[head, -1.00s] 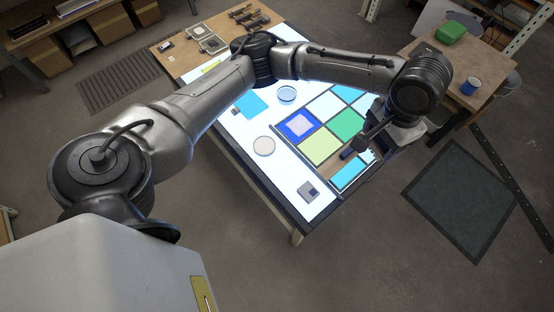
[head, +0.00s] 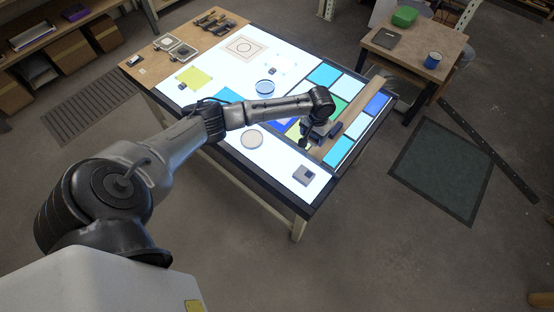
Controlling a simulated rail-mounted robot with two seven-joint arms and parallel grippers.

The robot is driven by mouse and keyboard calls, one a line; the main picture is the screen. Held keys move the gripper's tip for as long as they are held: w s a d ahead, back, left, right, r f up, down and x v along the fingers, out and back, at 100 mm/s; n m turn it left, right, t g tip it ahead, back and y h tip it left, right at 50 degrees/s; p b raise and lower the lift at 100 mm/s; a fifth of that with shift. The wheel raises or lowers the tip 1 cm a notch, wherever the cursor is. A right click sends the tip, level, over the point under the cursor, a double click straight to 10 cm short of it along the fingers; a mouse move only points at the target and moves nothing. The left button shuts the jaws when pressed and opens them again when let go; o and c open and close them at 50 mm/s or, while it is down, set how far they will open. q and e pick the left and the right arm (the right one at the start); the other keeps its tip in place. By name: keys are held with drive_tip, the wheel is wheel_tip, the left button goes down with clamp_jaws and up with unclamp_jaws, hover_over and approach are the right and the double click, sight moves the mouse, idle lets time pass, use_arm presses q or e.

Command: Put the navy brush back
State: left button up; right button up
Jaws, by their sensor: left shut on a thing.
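My left gripper (head: 308,141) is over the colored glass panel on the right half of the light table (head: 223,150). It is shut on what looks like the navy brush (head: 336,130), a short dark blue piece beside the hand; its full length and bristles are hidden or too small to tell. The arm's hand and wrist cover part of the panel. Several dark brush-like tools (head: 213,21) lie on the wooden board at the table's far left end. My right gripper is out of view.
A wooden bar (head: 361,109) lies across the panel, right of the hand. A round dish (head: 252,139), a blue-rimmed dish (head: 265,87) and a grey block (head: 304,175) stand on the lit surface.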

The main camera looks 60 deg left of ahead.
use_arm(q)
drive_tip(key=b, duration=0.1)
hover_over(277, 158)
wheel_tip(277, 158, down, 8)
drive_tip(key=shift+d, duration=0.1)
wheel_tip(277, 158, down, 3)
drive_tip(key=shift+f+b, duration=0.2)
drive_tip(key=shift+b, duration=0.65)
drive_tip(key=shift+f, duration=0.35)
drive_tip(key=shift+f, duration=0.15)
drive_tip(key=o, duration=0.8)
